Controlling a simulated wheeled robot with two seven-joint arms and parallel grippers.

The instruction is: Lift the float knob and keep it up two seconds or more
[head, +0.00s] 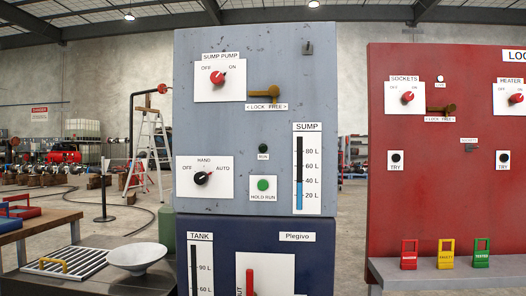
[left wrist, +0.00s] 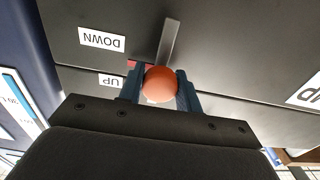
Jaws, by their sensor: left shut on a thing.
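The float knob (left wrist: 160,86) is a round orange ball in the middle of the left wrist view. My left gripper (left wrist: 159,78) has its two blue fingers on either side of the ball and is shut on it. A grey bar (left wrist: 171,38) shows just beyond the knob, and a bit of red shows beside it. Labels reading DOWN (left wrist: 102,38) and UP (left wrist: 111,81) appear upside down nearby. I cannot tell how high the knob is. Neither gripper shows in the head view.
In the head view a grey sump panel (head: 230,125) with switches stands above a dark blue tank panel (head: 270,227). A red panel (head: 440,190) stands at the right over a grey shelf (head: 445,272). A white bowl (head: 137,257) and rack (head: 65,261) are at lower left.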

